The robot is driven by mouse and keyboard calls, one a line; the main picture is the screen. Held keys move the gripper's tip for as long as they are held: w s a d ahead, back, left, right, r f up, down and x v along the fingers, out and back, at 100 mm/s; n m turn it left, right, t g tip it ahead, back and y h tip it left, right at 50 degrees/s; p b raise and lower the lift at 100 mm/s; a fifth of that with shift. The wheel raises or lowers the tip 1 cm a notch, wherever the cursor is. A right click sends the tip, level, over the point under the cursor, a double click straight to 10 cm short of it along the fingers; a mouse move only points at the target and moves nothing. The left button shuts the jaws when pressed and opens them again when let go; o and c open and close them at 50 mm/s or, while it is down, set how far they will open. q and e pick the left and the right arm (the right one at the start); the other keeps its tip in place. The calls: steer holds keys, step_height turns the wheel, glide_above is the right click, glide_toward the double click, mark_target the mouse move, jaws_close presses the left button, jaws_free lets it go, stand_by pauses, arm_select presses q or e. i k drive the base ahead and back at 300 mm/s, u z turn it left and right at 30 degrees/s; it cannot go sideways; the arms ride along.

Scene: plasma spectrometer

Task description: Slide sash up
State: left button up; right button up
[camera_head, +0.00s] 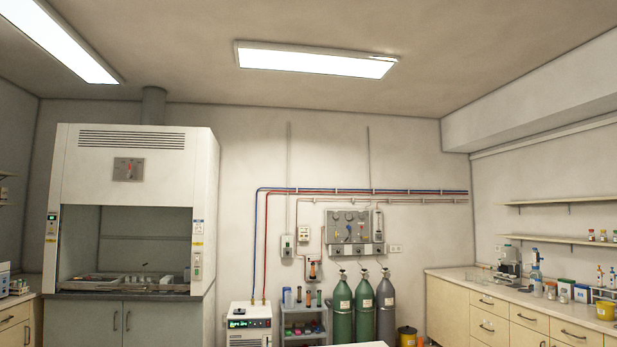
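A white fume hood (128,165) stands against the back wall at the left. Neither of my grippers is in view, and nothing is seen touching the hood.
Grey cabinet doors (124,322) are under the hood. To its right are a white chiller-like unit (248,325), a small shelf cart (304,325) and gas cylinders (364,310). Counters with drawers line the right (500,310) and the far left (14,318).

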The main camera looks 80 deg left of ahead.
mark_target(68, 285)
steer(key=u, duration=4.85)
steer(key=i, duration=2.55)
